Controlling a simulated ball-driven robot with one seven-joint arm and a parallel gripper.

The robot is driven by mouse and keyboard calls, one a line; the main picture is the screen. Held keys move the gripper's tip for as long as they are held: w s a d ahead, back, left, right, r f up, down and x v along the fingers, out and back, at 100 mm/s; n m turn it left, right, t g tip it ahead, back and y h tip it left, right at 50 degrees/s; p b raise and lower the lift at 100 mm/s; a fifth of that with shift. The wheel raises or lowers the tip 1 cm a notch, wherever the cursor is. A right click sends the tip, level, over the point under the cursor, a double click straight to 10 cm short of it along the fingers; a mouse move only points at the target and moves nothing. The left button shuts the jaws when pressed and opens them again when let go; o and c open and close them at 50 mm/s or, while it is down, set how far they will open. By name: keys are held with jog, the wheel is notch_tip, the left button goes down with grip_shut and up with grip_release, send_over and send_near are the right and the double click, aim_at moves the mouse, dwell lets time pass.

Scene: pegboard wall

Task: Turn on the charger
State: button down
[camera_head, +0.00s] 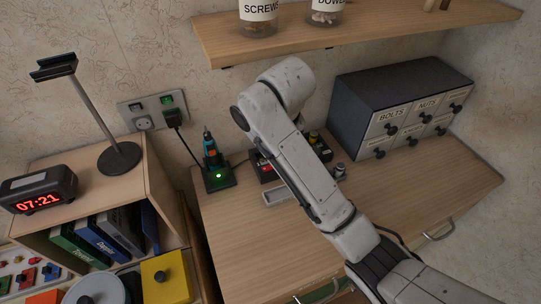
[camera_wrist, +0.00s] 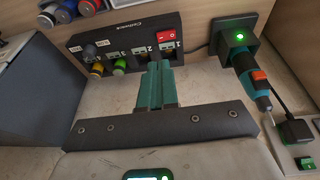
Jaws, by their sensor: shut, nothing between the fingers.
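The charger (camera_wrist: 100,50) is a black box with numbered slots in the wrist view. A red rocker switch (camera_wrist: 169,37) sits at its right end, beside slot 1. Grey, yellow and green cells stand in slots toward its left end. In the head view the charger (camera_head: 262,176) is partly hidden behind my arm. My gripper (camera_wrist: 160,68) has teal fingers closed together with nothing between them. The fingertips are just below the switch in the wrist view, near slots 1 and 2; I cannot tell whether they touch the box. My gripper is hidden in the head view.
A screwdriver (camera_wrist: 252,80) stands in a black dock (camera_wrist: 236,38) with a green light, right of the charger. A wall socket (camera_head: 144,122) with a black plug is at the left. A drawer cabinet (camera_head: 345,110) stands behind at right. A shelf (camera_head: 370,37) hangs above.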

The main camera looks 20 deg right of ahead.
aim_at(268, 168)
jog(key=shift+b+x, duration=0.7)
jog(key=shift+x, duration=4.3)
